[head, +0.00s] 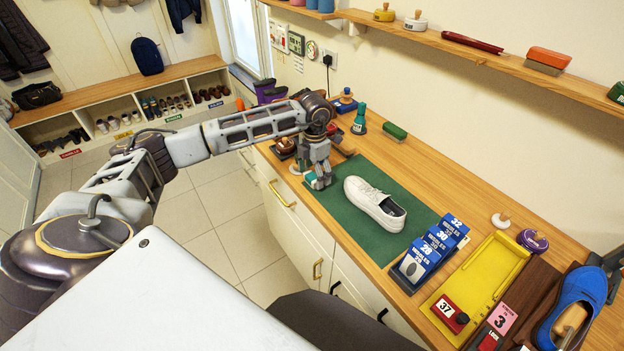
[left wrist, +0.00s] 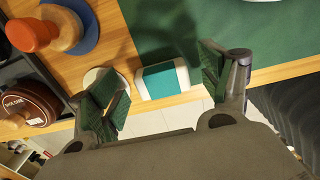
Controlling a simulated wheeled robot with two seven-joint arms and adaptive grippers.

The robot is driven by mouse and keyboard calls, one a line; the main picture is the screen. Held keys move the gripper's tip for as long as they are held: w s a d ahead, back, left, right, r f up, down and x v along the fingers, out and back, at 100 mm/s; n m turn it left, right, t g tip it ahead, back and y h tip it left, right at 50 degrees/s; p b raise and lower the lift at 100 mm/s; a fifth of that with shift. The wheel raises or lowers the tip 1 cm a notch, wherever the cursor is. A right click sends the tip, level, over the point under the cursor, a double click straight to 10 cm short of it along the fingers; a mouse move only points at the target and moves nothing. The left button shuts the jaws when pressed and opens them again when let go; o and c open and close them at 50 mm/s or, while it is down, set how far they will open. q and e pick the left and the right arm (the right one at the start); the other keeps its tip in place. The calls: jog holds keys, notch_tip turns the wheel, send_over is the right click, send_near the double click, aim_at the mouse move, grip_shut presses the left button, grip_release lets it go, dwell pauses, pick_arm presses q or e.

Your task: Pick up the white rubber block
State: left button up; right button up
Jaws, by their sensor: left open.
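The white rubber block (left wrist: 162,78) has a teal band around its middle. My left gripper (left wrist: 158,78) is open, with one green-padded finger on each side of the block and visible gaps between. In the head view the left gripper (head: 318,181) points down at the mat's near left corner. It largely hides the block there. My right gripper is not seen.
A white shoe (head: 374,203) lies on the green mat (head: 405,187), right of the gripper. A white disc (left wrist: 106,82), a brown round tin (left wrist: 30,105) and an orange-topped wooden knob (left wrist: 40,35) crowd the wrist view's left side. Blue number cards (head: 430,250) stand farther right.

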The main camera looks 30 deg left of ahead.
aim_at(314, 175)
pick_arm(q)
jog(key=shift+f, duration=0.25)
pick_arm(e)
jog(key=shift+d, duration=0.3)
pick_arm(q)
jog(key=shift+c, duration=0.3)
jog(key=c, duration=1)
jog(key=shift+r, duration=0.1)
notch_tip(314, 175, up, 10)
jog(key=shift+f, duration=0.1)
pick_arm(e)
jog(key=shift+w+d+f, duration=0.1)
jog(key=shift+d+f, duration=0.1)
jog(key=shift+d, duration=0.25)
